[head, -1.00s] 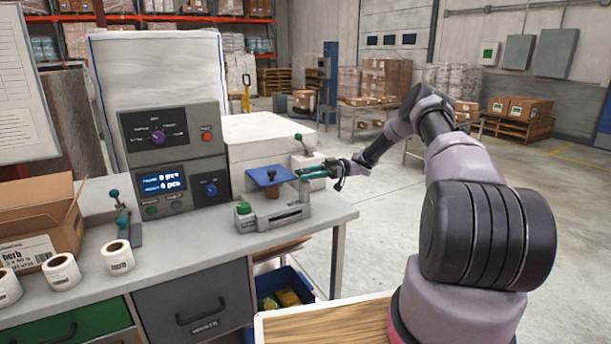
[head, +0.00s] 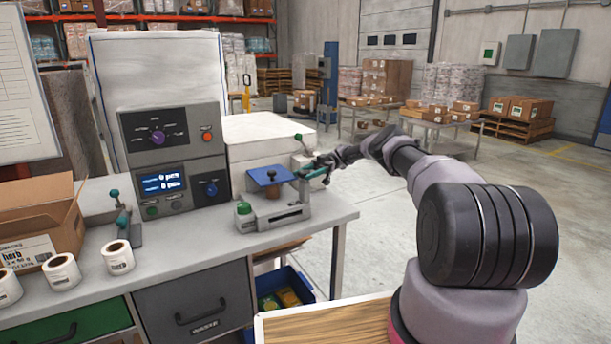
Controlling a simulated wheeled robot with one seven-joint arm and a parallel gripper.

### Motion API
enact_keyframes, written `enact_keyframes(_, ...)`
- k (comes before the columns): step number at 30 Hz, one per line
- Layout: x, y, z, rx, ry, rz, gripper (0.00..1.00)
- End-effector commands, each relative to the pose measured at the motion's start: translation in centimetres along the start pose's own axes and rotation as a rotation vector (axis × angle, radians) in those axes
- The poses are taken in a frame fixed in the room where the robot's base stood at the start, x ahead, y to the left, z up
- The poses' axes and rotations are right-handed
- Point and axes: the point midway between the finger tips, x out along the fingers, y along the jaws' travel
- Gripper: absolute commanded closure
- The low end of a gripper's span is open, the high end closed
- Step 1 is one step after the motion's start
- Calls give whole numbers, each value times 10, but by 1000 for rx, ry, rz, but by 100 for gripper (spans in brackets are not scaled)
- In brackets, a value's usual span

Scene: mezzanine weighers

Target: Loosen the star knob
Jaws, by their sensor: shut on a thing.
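A small grey fixture (head: 285,213) stands on the bench, with a blue plate (head: 258,178) on top and a green button at its front left. The star knob is between the fingertips, too small and covered to make out clearly.
A grey control box (head: 175,145) with a display and dials stands left of the fixture. A green-topped lever (head: 299,138) rises behind the gripper. Label rolls (head: 117,256) and an open carton (head: 40,225) fill the bench's left. Open floor lies right of the bench.

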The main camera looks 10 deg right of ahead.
Motion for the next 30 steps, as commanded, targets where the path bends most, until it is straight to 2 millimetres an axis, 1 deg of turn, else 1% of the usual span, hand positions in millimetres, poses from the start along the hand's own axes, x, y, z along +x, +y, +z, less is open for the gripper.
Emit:
enact_keyframes(18, 1, 1, -2, -2, 3, -19, 100)
enact_keyframes(19, 1, 1, -2, -2, 3, -19, 44)
enact_keyframes(20, 1, 1, -2, -2, 4, -19, 33)
enact_keyframes(21, 1, 1, -2, -2, 3, -19, 18)
enact_keyframes(30, 1, 1, -1, -1, 2, -19, 18)
